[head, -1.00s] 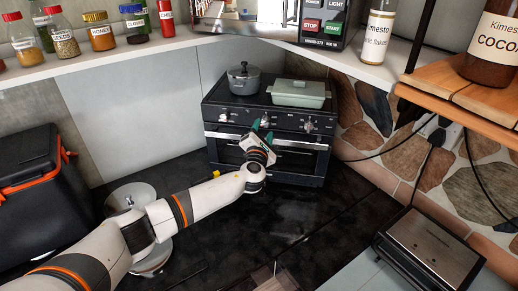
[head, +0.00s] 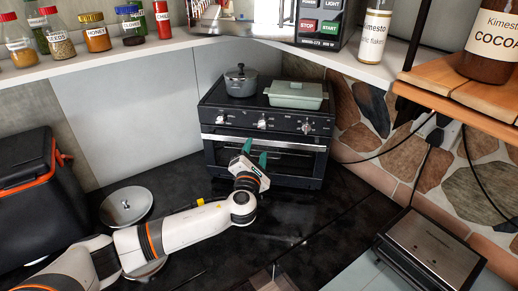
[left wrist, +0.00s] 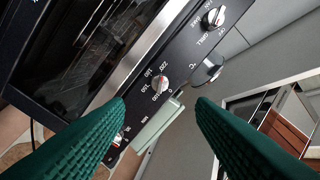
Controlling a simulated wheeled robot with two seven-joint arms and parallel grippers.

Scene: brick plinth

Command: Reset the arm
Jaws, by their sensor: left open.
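My left gripper (head: 252,161) is open and empty in front of the small black oven (head: 264,165), its green fingers pointing at the oven's front. In the left wrist view, the two green fingers (left wrist: 160,125) are spread apart, with the oven's control knobs (left wrist: 161,84) showing beyond and between them. Nothing is between the fingers. My left arm comes in from the left, low over the dark counter. My right gripper does not show.
A grey pot (head: 241,82) and a green lidded dish (head: 296,95) stand on the oven. A toaster (head: 430,245) stands at right. A shelf with jars (head: 95,32) runs above.

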